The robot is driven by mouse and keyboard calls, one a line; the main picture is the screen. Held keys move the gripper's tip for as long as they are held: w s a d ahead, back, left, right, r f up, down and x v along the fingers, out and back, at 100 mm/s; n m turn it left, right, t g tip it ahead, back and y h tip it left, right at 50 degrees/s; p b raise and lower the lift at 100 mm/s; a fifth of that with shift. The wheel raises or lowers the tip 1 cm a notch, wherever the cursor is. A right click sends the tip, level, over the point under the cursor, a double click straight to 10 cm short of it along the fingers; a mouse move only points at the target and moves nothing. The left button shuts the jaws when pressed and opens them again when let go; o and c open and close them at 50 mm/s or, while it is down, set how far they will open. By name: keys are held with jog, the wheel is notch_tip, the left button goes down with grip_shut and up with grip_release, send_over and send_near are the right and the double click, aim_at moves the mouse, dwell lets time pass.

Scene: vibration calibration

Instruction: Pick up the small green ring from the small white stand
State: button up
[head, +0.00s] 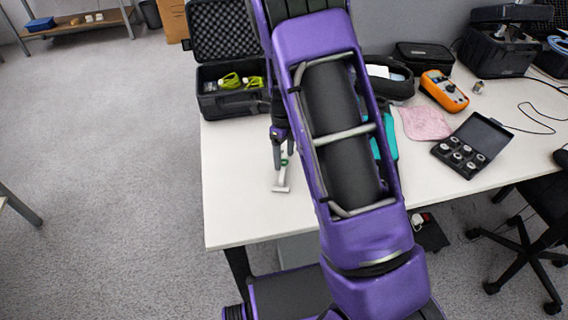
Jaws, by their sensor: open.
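The small white stand (281,185) is on the white table near its front left part, with its foot toward the table's front edge. A tiny patch of green, which looks like the small green ring (291,148), shows near the top of the stand, between or just beside the fingers. My gripper (283,157) points down at the top of the stand, with its fingers apart. The fingers partly cover the ring and the stand's upper part. I cannot tell whether they touch the ring.
My purple arm hides the middle of the table (235,215). An open black case (225,100) with green-yellow items stands behind the gripper. At right are an orange meter (444,91), a pink cloth (425,123) and a black box of weights (472,145). The table's front left is clear.

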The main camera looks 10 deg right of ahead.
jog(key=shift+f, duration=0.15)
dwell(0.3)
grip_shut()
